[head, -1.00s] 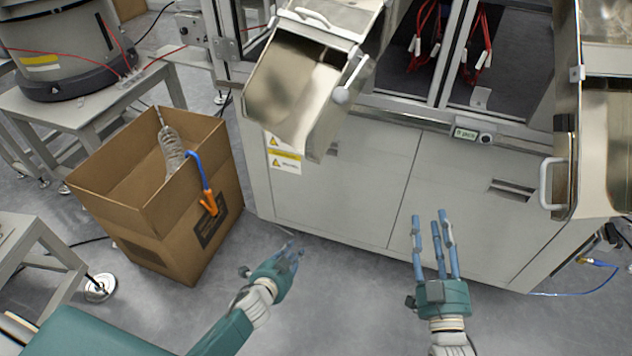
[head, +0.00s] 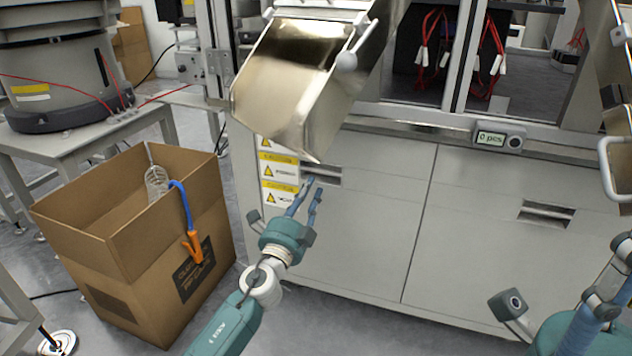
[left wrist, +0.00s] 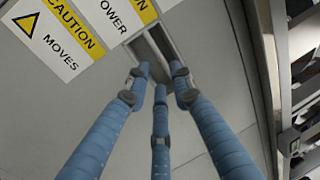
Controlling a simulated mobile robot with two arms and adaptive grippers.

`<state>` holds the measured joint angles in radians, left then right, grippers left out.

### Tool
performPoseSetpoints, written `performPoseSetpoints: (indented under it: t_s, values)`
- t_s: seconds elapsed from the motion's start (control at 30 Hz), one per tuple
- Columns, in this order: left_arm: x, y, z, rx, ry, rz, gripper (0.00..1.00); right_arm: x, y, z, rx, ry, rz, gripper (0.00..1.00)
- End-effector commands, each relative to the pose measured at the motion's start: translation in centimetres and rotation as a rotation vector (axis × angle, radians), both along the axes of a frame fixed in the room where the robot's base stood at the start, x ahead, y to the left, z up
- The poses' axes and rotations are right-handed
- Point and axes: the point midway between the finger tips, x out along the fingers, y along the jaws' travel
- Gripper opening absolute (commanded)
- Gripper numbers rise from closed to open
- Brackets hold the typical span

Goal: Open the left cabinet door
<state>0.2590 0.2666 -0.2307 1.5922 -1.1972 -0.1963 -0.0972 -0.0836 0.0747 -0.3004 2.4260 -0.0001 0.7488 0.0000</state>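The left cabinet door (head: 375,215) is a flat grey panel in the head view and looks closed. Its recessed handle slot (head: 322,173) is at the upper left, and the slot also shows in the left wrist view (left wrist: 157,45). My left gripper (head: 312,186) has its blue fingertips at or just in front of the slot. In the left wrist view its three fingers (left wrist: 159,82) are apart with nothing between them; I cannot tell whether they touch the slot. My right gripper (head: 606,285) is at the lower right, cut off by the picture's edge.
A metal chute (head: 290,90) hangs above the left door. A cardboard box (head: 135,250) with a blue-and-orange hose stands on the floor at the left. The right cabinet door (head: 480,245) adjoins the left one. A white handle (head: 610,170) juts in at the right.

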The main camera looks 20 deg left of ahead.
Motion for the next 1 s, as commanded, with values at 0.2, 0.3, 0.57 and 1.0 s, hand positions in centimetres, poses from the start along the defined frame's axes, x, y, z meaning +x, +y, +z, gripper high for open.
performPoseSetpoints:
  t_s: [0.2,0.3,0.57,1.0]
  values:
    - [3.7,-0.1,0.5,-0.001,0.0,0.0,0.23,-0.1,0.1,0.1,-0.001,-0.02,-0.002,0.4]
    - [4.6,-0.2,0.7,-0.001,0.001,0.0,0.23,-0.1,0.1,0.2,-0.003,-0.025,-0.001,0.4]
    - [5.3,-0.2,0.9,-0.002,0.002,0.0,0.23,-0.2,0.2,0.5,-0.005,-0.032,-0.002,0.4]
    - [5.2,-0.2,0.9,-0.002,0.002,-0.001,0.0,-0.2,0.1,0.5,-0.004,-0.032,-0.002,0.4]
